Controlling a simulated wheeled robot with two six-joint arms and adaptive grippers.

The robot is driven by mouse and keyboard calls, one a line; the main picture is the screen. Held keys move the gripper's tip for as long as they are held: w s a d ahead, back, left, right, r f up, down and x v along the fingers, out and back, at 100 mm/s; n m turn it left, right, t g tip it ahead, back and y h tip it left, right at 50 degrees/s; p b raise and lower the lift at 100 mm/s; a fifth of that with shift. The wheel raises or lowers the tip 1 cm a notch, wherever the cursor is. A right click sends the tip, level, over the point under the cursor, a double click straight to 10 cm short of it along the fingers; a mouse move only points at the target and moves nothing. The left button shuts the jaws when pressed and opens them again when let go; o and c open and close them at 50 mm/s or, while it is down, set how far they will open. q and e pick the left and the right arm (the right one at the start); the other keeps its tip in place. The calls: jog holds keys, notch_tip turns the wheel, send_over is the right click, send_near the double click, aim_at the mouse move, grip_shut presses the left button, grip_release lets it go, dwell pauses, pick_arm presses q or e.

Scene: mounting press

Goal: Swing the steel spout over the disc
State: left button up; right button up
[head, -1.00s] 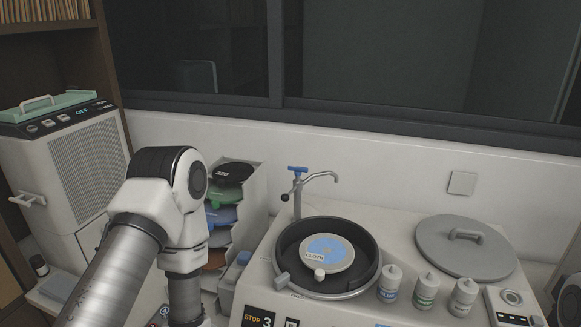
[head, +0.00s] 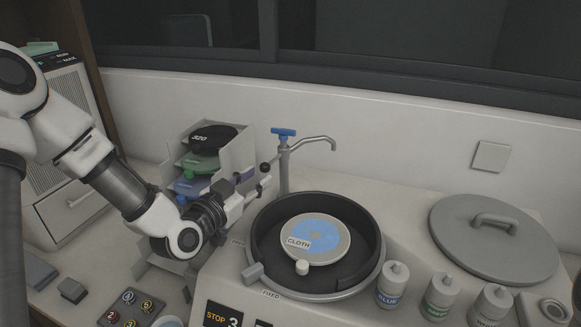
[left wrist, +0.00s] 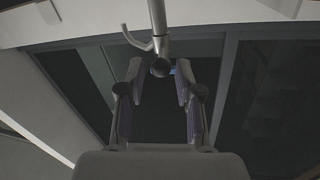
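The steel spout (head: 312,141) stands on a thin post behind the bowl. It has a blue handle (head: 284,132) on top, and its bent tip points right in the head view. A small dark knob (head: 265,167) sticks out on the post's left side. The disc (head: 330,233), pale with blue and a CLOTH label, lies in the dark round bowl (head: 369,250). My left gripper (head: 264,184) is just left of the post, below the knob. In the left wrist view its fingers (left wrist: 160,78) are apart, with the round knob end (left wrist: 161,68) showing between the tips. My right gripper is out of view.
A rack of coloured discs (head: 236,150) stands close behind my left gripper. Bottles (head: 392,285) line the bowl's right front. A grey lid (head: 485,255) lies at right. A button pad (head: 132,308) is at lower left. The wall is close behind the spout.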

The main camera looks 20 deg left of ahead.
aim_at(272, 163)
pick_arm(q)
jog(key=w+r+p, duration=0.1)
jog(key=w+p, duration=0.1)
jog(key=shift+w+d+r, duration=0.2)
jog(key=shift+w+r, duration=0.2)
jog(key=w, duration=0.3)
jog(key=w+f, duration=0.1)
jog(key=shift+w+d+p, duration=0.2)
jog(key=shift+d+p, duration=0.1)
jog(key=shift+p, duration=0.1)
jog(key=shift+s, duration=0.2)
jog(key=shift+s+a+r, duration=0.1)
jog(key=shift+s+r, duration=0.05)
jog(key=shift+s, duration=0.05)
jog(key=c, duration=0.3)
grip_shut()
jog(key=shift+w, duration=0.15)
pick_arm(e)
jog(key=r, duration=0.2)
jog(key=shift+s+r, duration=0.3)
pick_arm(q)
jog(key=shift+f, duration=0.2)
